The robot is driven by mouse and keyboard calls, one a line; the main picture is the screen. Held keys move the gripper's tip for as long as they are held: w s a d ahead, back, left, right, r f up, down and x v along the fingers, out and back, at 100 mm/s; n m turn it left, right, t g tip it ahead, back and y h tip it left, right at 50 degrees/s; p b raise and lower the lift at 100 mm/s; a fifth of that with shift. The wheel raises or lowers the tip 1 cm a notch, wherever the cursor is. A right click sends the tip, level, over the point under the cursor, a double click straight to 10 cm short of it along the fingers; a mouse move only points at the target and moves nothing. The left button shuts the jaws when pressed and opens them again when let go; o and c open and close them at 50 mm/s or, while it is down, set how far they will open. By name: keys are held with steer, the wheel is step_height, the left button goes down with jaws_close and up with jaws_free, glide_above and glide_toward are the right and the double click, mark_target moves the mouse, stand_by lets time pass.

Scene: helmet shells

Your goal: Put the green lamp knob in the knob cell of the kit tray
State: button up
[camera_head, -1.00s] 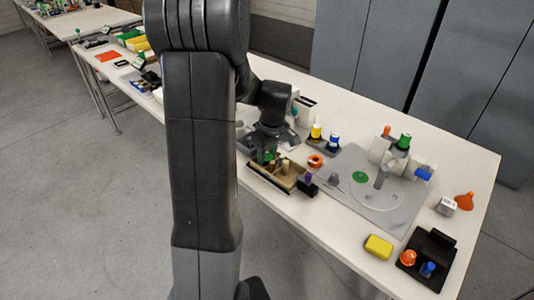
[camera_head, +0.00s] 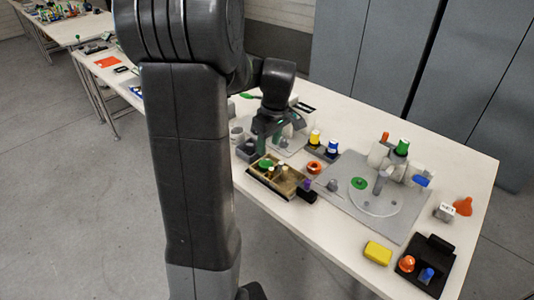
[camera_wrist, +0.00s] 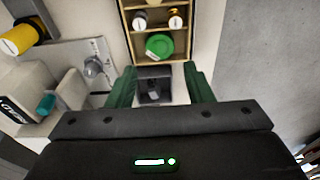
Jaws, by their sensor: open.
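The green lamp knob (camera_head: 266,163) lies in the left end cell of the tan kit tray (camera_head: 290,192). In the wrist view the knob (camera_wrist: 159,45) shows as a green disc within the near cell of the tray (camera_wrist: 128,42), beyond my fingertips. My gripper (camera_wrist: 160,80) is open, with a green finger on each side and no knob between them. In the head view my gripper (camera_head: 270,132) is above and behind the tray, apart from the knob.
The tray's other cells hold a yellow-topped part (camera_wrist: 176,20) and a white-topped part (camera_wrist: 140,20). A dark grey block (camera_wrist: 154,88) shows between my fingers, below them. An orange ring (camera_head: 314,167) and a grey plate (camera_head: 350,207) are right of the tray.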

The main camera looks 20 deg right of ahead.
mark_target(266, 159)
steer(key=r, duration=0.4)
steer(key=shift+s+d+r, duration=0.1)
steer(key=shift+s+r, duration=0.05)
steer(key=shift+s, duration=0.15)
steer(key=f, duration=0.4)
steer(key=w+f, duration=0.1)
steer(key=f, duration=0.6)
steer(key=shift+w+a+f+b, duration=0.25)
steer(key=shift+a+f+b, duration=0.1)
steer(key=shift+b, duration=0.05)
steer(key=shift+w, duration=0.15)
steer(key=shift+r, duration=1.7)
